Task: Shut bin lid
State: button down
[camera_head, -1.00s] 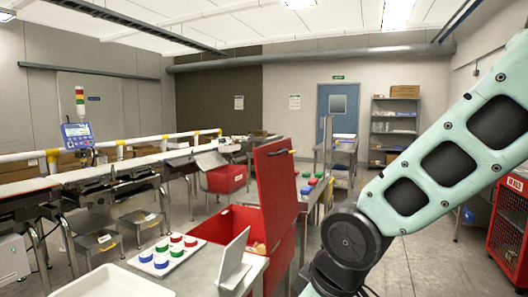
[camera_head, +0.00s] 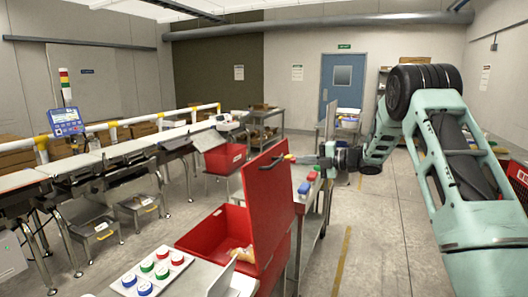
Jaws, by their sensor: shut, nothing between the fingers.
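The red bin (camera_head: 205,232) stands low in the middle of the view, with a tan item partly showing inside. Its red lid (camera_head: 268,205) stands upright, open, along the bin's right side. A small dark bar, perhaps a handle, is at the lid's upper edge. My gripper (camera_head: 293,158) reaches in from the right at the height of the lid's top edge. It is shut and empty, close beside the lid; I cannot tell whether it touches it.
A white board with coloured round buttons (camera_head: 152,272) is in front of the bin. The checkweigher conveyor (camera_head: 110,152) runs along the left. A bench with blue and green items is right of the lid. Another red bin (camera_head: 225,158) stands behind.

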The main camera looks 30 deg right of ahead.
aim_at(259, 159)
jog(key=p+x, duration=0.4)
jog(key=x, duration=0.2)
jog(key=p+x, duration=0.3)
jog(key=x, duration=0.3)
jog(key=shift+w+a+r+p, duration=0.2)
jog(key=shift+a+p, duration=0.05)
jog(key=shift+p, duration=0.1)
jog(key=shift+w+a+f, duration=0.25)
jog(key=shift+w+a, duration=0.15)
jog(key=shift+w, duration=0.1)
jog(key=shift+a, duration=0.1)
